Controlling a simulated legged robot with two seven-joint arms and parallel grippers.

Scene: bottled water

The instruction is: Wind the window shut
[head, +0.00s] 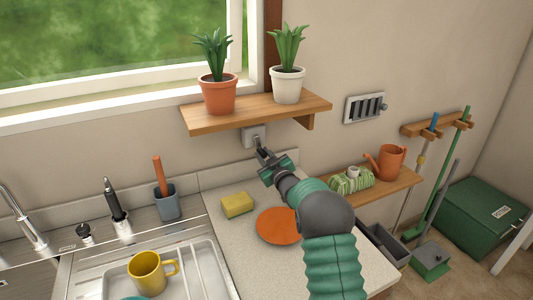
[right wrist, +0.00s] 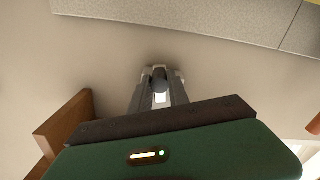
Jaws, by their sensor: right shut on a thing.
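A small grey winder box (head: 254,135) is fixed to the wall just under the wooden shelf. My right gripper (head: 262,156) reaches up to it and is shut on the winder's handle. In the right wrist view the dark handle knob (right wrist: 160,80) sits between my two fingertips (right wrist: 159,92), close to the wall. The rest of the crank is mostly hidden by the fingers. The white-framed window (head: 120,85) is at the upper left, with green outside; I cannot tell how far it stands open. My left gripper is not in view.
The shelf (head: 238,116), bearing an orange pot (head: 219,97) and a white pot (head: 287,87), overhangs the winder closely. A yellow sponge (head: 237,205) and an orange plate (head: 277,226) lie on the counter below. A vent (head: 365,108) is on the wall at right.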

